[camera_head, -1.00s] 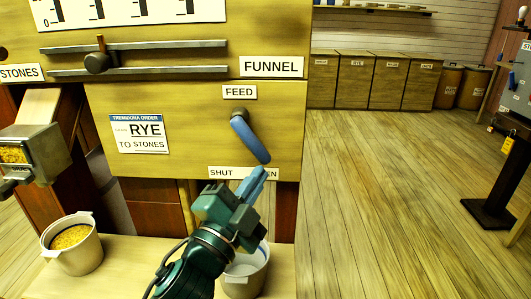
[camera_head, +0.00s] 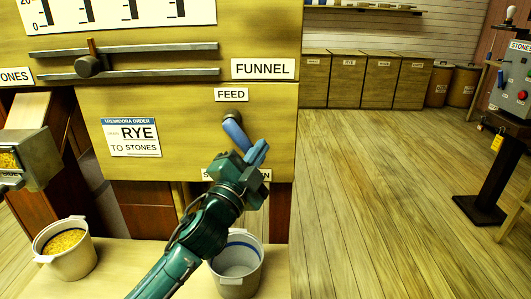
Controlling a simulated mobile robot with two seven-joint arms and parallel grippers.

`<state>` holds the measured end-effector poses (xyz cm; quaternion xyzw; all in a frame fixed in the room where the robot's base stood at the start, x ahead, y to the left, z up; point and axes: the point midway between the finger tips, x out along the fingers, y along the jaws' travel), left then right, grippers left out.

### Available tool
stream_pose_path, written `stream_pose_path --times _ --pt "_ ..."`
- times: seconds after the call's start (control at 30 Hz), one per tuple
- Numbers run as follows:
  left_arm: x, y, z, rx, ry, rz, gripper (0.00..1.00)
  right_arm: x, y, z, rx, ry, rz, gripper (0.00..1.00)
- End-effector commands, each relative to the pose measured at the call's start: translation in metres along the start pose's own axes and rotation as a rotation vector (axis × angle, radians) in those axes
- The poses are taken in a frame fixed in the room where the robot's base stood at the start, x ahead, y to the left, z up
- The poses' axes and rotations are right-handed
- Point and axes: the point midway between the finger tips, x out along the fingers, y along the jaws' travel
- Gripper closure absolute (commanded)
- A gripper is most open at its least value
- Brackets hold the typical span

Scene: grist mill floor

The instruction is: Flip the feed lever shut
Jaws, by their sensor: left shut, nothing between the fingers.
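The feed lever (camera_head: 236,133) is a blue handle on a round dark pivot, under the FEED label (camera_head: 231,94) on the wooden panel. It slants down and to the right, toward the OPEN side. Its lower end is partly hidden by my left gripper (camera_head: 257,151). That gripper is shut and empty, its blue fingertips just right of the lever's lower part. I cannot tell whether they touch it. The SHUT/OPEN label (camera_head: 207,175) below is mostly covered by my gripper. My right gripper is not in view.
A bucket of grain (camera_head: 66,247) stands at the lower left, and an empty white bucket (camera_head: 238,266) stands below the panel. A slider (camera_head: 88,67) sits on rails above. A grey control box (camera_head: 515,80) on a stand is at the right. The floor between is clear.

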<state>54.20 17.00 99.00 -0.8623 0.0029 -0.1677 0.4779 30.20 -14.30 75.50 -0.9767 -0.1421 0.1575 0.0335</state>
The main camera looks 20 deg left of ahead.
Motion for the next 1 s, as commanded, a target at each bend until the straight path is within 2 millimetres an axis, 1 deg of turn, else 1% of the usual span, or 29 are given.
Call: stream_pose_path --times 0.13,0.43,0.63,0.8,1.0 --pt "-0.0021 -0.0003 0.0056 0.000 0.000 0.000 1.00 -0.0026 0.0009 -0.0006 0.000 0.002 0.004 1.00" --pt "-0.0022 -0.0006 0.0056 0.001 0.000 0.000 1.00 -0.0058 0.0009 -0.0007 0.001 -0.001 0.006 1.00" --pt "-0.0025 -0.0018 0.0064 0.022 -0.001 0.013 1.00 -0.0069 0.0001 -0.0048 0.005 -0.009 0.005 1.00" --pt "-0.0040 -0.0003 0.0087 0.051 -0.001 0.030 1.00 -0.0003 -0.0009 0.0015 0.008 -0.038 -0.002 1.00" --pt "-0.0049 -0.0003 0.0104 0.076 -0.001 0.045 1.00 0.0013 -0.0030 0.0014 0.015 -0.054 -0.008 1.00"
